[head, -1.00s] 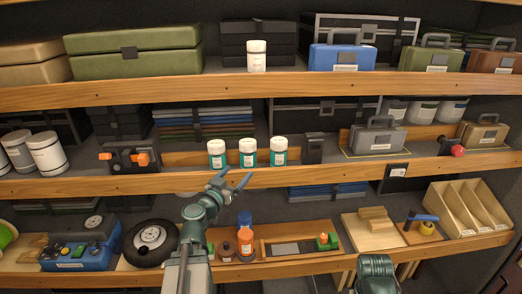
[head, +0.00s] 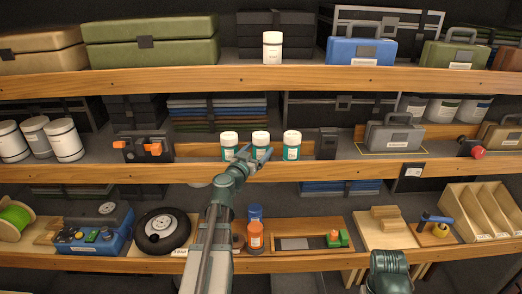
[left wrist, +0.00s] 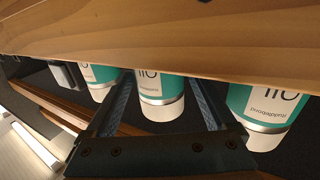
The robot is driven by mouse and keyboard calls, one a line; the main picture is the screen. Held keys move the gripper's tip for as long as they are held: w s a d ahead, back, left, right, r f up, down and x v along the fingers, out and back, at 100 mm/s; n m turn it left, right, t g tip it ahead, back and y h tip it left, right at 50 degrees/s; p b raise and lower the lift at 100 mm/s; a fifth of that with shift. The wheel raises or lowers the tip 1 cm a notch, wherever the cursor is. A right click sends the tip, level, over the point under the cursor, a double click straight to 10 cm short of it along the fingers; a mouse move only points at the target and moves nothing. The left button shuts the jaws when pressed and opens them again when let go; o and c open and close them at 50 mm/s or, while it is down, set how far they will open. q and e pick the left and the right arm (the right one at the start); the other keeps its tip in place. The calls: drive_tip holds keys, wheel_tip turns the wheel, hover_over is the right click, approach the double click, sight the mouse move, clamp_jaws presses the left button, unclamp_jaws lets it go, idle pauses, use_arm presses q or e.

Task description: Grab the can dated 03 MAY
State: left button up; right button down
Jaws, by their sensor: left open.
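Three white-lidded cans with teal labels stand in a row on the middle shelf: a left can (head: 229,140), a middle can (head: 260,139) and a right can (head: 292,142). No date can be read on any of them. My open left gripper (head: 252,157) is at the shelf edge in front of the middle can. In the left wrist view, which is upside down, the middle can (left wrist: 158,92) shows between the spread fingers of the left gripper (left wrist: 162,88). Neighbouring cans (left wrist: 103,74) (left wrist: 262,105) lie outside the fingers. My right gripper is out of view.
The wooden edge (head: 200,172) of the middle shelf runs below the cans. A dark box (head: 327,143) stands right of them and an orange-handled device (head: 142,147) to the left. Another white-lidded container (head: 272,47) stands on the top shelf.

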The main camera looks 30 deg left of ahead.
use_arm(q)
drive_tip(key=shift+w+a, duration=0.2)
drive_tip(key=shift+w, duration=2.45)
drive_tip(key=shift+s, duration=0.1)
clamp_jaws()
